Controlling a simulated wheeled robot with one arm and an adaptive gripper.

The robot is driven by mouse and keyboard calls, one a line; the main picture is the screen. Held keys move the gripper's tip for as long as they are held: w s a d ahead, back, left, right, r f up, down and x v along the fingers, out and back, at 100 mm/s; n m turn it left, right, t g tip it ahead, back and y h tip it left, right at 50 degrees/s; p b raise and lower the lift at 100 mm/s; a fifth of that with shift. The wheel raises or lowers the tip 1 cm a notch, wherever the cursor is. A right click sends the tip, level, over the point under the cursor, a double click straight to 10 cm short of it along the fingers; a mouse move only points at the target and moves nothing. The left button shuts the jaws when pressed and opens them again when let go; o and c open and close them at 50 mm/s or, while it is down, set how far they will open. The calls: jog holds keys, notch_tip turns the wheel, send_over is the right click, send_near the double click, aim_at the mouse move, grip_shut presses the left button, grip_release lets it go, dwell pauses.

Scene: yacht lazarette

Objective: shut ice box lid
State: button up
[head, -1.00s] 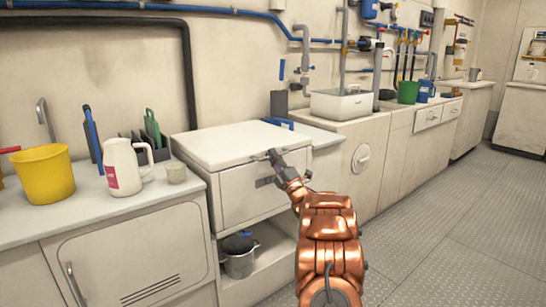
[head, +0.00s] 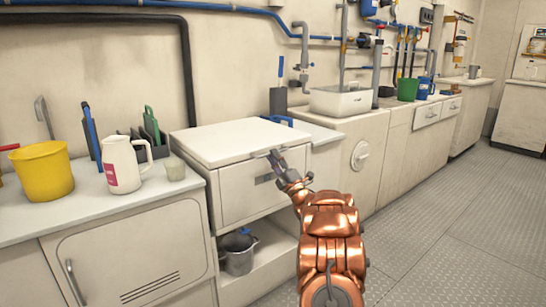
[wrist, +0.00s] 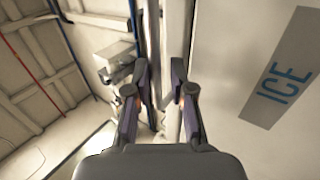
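The ice box (head: 240,195) is a white chest set into the counter, with a dark label on its front. Its flat white lid (head: 238,141) lies level on top and looks shut, or very nearly so; a small gap cannot be ruled out. My gripper (head: 274,157) is at the lid's front edge, near the right corner. In the wrist view, the two fingers of my gripper (wrist: 159,75) are apart, with the lid's edge strip close to the right finger. The ICE label (wrist: 283,75) shows on the front face at right. Contact with the lid cannot be told.
A metal pot (head: 238,256) stands in the open shelf below. A white basin (head: 340,102) is to the right. The floor (head: 440,225) at right is clear.

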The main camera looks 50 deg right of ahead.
jog(key=v, duration=1)
jog(key=shift+s, duration=0.25)
jog(key=shift+s+f, duration=0.1)
jog(key=shift+f, duration=0.1)
